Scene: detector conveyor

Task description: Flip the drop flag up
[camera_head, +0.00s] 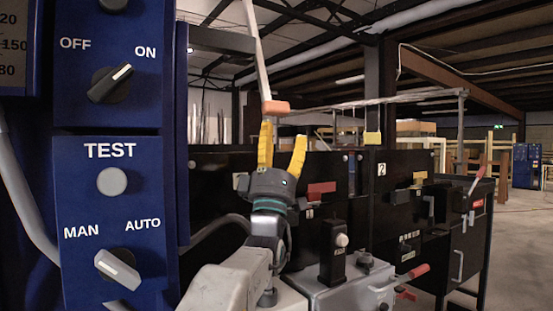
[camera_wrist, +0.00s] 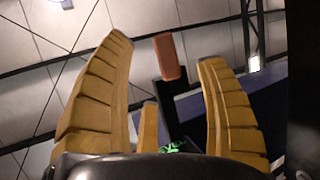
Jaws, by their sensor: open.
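An orange-red block (camera_head: 275,107), which I take to be the drop flag's end, sits at the lower end of a long pale bar (camera_head: 257,55) in the head view. My gripper (camera_head: 283,130) points up just below it, its two yellow fingers spread and empty. In the wrist view the orange-red block (camera_wrist: 170,57) shows between and beyond the open fingers, at the end of a dark bar (camera_wrist: 172,100). I see no clear contact between block and fingers. The bar's mounting is not clear.
A blue control panel (camera_head: 110,205) with rotary knobs stands close on the left. Black cabinets (camera_head: 385,165) with red-handled levers (camera_head: 477,173) stand behind and to the right of my arm. A grey box (camera_head: 340,290) with a black post is low beside it. Open floor (camera_head: 525,230) lies far right.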

